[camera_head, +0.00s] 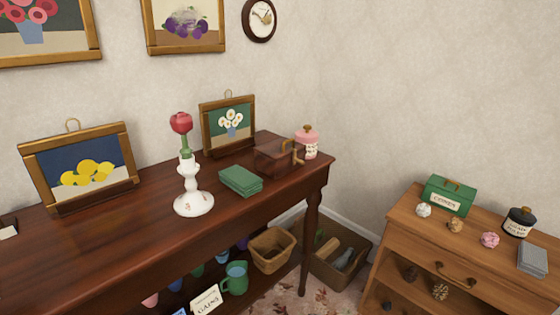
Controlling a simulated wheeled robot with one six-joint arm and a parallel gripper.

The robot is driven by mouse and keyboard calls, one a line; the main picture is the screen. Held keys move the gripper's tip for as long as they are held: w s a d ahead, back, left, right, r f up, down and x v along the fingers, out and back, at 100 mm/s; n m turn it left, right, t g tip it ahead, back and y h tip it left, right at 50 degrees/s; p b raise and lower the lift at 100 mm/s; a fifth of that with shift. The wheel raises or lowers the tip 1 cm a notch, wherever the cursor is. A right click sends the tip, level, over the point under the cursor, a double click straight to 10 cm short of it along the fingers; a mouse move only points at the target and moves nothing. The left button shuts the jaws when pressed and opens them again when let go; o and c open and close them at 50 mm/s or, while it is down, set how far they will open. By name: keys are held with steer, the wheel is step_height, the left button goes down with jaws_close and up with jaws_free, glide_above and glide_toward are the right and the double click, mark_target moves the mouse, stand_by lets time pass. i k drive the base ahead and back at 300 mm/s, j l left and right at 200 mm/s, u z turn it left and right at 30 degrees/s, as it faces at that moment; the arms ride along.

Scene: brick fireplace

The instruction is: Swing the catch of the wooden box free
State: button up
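The wooden box (277,157) is small and dark reddish brown. It stands near the right end of the dark wooden table, in front of the small daisy picture. A lighter brown piece, which looks like the catch (297,156), shows at its right front side. It is too small to tell exactly how it sits. The box lid looks closed. My gripper is not in view.
A lower wooden cabinet (440,245) with a green tin (449,195) stands at right.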

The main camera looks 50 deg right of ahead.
mark_target(295, 160)
steer(key=z, duration=1.3)
